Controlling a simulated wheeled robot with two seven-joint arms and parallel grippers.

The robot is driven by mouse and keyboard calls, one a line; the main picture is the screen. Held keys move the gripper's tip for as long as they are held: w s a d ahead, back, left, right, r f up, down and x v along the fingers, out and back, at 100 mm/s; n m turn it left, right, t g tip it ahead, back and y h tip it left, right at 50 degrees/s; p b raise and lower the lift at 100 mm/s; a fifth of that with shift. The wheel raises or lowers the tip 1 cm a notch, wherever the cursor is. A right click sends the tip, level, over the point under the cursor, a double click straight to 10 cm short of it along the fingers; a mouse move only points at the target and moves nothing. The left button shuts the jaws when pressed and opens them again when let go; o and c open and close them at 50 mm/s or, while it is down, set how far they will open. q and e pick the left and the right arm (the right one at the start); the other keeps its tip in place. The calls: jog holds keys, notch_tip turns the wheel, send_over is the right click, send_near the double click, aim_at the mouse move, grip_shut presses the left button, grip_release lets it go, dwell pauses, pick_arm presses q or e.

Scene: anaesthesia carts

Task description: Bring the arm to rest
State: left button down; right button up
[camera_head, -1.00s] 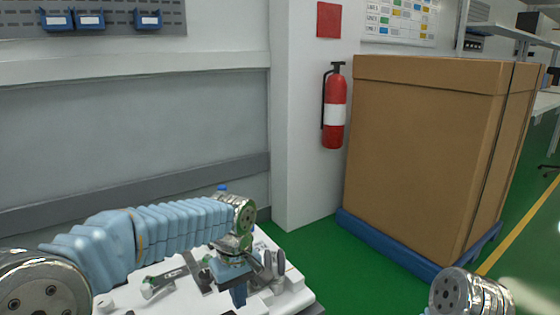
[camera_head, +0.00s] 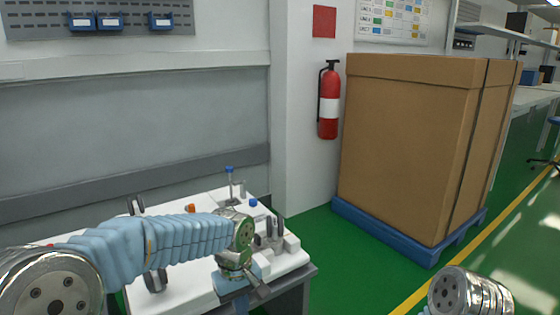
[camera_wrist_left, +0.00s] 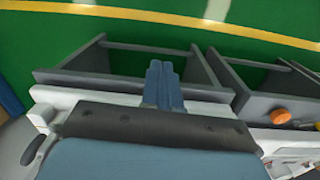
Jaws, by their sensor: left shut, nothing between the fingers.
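My left arm, in a light blue ribbed sleeve, comes in from the left in the head view and reaches over the white top of a cart (camera_head: 195,288). Its metal wrist is bent, and the left gripper (camera_head: 238,300) points down, partly hidden, near the cart's front edge. In the left wrist view the two blue fingers of the left gripper (camera_wrist_left: 163,84) lie together, shut and empty, above the cart's grey framing. Of my right arm only a metal joint shows at the lower right; its gripper is out of view.
Blue-capped items (camera_head: 229,170) stand on the cart. An orange cap (camera_wrist_left: 281,116) shows in the wrist view. A large cardboard box (camera_head: 405,150) stands on a blue pallet (camera_head: 385,235) to the right. A fire extinguisher (camera_head: 329,105) hangs on the wall. Green floor is clear between cart and pallet.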

pick_arm(q)
jog(key=s+f+m+h, duration=0.2)
jog(key=s+f+m, duration=0.15)
jog(key=f, duration=1.45)
jog(key=s+a+f+h, duration=0.1)
jog(key=s+a+f, duration=0.1)
jog(key=s+f, duration=1.2)
jog(key=shift+s+f+m+t+h, duration=0.3)
jog(key=shift+s+m+t+h, duration=0.1)
jog(key=shift+s+m, duration=0.05)
